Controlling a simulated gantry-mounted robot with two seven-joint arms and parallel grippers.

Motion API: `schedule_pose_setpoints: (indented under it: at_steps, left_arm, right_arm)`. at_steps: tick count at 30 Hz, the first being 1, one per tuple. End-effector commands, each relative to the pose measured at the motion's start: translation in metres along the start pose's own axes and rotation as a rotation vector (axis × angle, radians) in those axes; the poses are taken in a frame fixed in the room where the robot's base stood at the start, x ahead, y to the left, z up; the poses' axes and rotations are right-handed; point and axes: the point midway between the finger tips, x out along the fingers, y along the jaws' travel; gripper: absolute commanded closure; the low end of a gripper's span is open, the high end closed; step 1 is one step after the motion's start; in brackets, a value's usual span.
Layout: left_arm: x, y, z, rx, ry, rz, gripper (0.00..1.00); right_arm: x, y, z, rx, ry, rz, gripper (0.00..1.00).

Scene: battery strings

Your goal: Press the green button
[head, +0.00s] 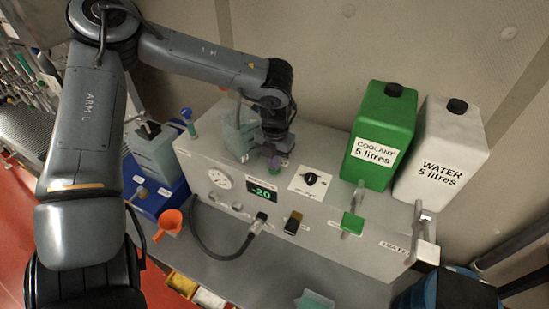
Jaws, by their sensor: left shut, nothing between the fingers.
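A small round green button (274,172) shows at the top front of the grey machine (330,215), above the display reading -20. My left gripper (273,157) points down over this spot, with its fingers shut and empty. Its tips are right at the button and partly cover it; I cannot tell whether they touch it. My right gripper is not in view.
A green coolant can (382,125) and a white water can (443,155) stand at the right. An orange funnel (169,223) is at the left.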

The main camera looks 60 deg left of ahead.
Motion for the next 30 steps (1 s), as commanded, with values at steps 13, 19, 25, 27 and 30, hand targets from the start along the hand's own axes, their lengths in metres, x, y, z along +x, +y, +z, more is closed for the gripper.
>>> schedule_pose_setpoints:
  at_steps: [13, 19, 25, 27, 30]
  left_arm:
    - [-0.049, 0.007, -0.001, -0.011, -0.001, 0.0, 1.0]
    - [-0.08, 0.007, 0.0, -0.011, -0.007, 0.0, 1.0]
    - [-0.115, 0.007, 0.0, -0.011, -0.005, 0.001, 1.0]
    - [-0.124, 0.007, 0.0, -0.012, -0.004, 0.001, 1.0]
    - [-0.133, 0.007, -0.001, -0.011, -0.002, 0.002, 1.0]
  right_arm:
    - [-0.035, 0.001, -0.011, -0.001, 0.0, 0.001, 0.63]
    - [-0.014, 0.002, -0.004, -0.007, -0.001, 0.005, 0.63]
    - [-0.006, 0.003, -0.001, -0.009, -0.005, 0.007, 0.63]
    - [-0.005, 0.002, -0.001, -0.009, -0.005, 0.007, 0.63]
    - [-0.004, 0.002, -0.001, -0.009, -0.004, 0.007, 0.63]
